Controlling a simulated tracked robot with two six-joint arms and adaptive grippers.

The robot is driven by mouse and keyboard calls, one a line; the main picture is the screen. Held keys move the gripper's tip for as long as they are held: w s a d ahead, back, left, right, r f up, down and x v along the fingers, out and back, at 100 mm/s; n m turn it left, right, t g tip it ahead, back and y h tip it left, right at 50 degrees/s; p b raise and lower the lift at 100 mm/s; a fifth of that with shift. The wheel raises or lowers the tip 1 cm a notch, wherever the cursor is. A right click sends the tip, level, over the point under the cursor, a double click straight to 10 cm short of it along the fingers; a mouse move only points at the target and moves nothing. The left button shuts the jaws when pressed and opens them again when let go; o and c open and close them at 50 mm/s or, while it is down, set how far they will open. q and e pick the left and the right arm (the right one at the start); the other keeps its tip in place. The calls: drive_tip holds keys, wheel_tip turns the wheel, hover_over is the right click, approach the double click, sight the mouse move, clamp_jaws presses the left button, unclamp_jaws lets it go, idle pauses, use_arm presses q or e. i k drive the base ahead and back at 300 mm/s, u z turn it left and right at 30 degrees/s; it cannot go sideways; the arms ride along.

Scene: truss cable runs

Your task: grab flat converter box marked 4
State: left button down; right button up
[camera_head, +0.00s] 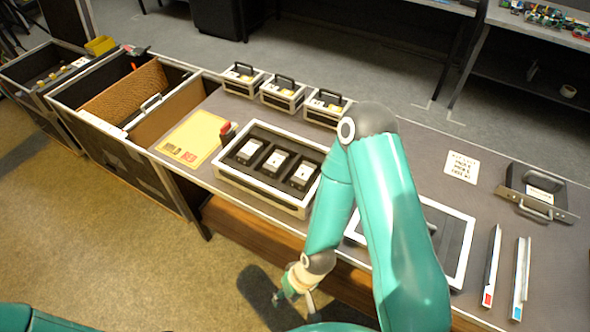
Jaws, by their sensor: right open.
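Three small flat dark boxes with white labels (275,162) lie side by side in a white-rimmed tray (262,194) at the middle of the workbench. Their markings are too small to read, so I cannot tell which one, if any, is marked 4. Three more white boxes with black handles (283,98) stand in a row behind the tray, with labels also unreadable. My right gripper (284,297) hangs low in front of the bench edge, left of my right forearm, open and empty, apart from the tray. My left gripper is out of view.
My right arm covers part of a second white-framed tray (460,262). A dark handled case (538,192), a white sign (462,167) and two narrow strips (491,266) lie at right. A yellow sheet (192,138) and open bins (100,118) are at left.

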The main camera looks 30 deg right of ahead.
sight(278, 161)
drive_tip(key=u, duration=0.15)
drive_tip(key=i, duration=0.9)
drive_tip(key=z, duration=0.05)
